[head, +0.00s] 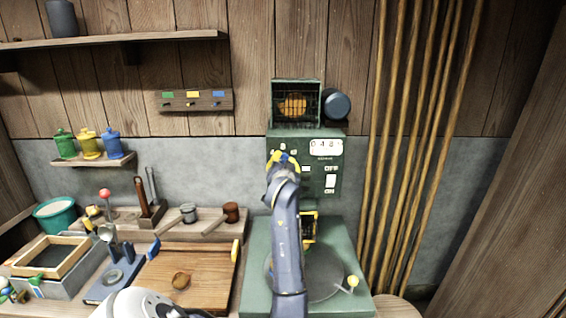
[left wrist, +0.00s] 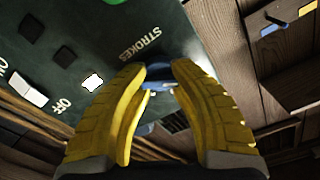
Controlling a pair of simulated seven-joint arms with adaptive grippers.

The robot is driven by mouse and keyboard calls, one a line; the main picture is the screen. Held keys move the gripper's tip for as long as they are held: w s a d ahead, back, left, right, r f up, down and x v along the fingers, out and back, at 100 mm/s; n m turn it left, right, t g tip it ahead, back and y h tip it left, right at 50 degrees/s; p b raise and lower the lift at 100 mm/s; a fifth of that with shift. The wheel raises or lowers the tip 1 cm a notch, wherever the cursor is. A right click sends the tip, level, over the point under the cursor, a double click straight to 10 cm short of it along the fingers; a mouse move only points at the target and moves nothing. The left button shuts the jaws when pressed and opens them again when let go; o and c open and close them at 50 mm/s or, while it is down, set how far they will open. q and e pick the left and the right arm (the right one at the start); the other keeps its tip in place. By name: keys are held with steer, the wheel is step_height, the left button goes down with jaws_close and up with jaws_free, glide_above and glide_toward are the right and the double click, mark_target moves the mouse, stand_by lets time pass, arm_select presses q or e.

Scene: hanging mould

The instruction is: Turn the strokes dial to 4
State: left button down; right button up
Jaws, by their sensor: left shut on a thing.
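The strokes dial (left wrist: 158,72) is a small dark blue knob on the green panel, beside the word STROKES in the left wrist view. My left gripper (left wrist: 159,82) has its yellow fingers on both sides of the dial and is shut on it. I cannot read the dial's setting. My right gripper is not in view.
The panel has a white counter (head: 326,148) and a white OFF/ON switch (head: 331,180). A wire cage (head: 296,103) and a dark round part (head: 336,104) sit above. Wooden poles (head: 415,140) stand right. A cutting board (head: 190,278) and tools fill the left bench.

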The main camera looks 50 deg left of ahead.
arm_select(q)
steer(key=c, duration=0.9)
jaws_free()
steer(key=shift+o, duration=0.2)
steer(key=v, duration=1.2)
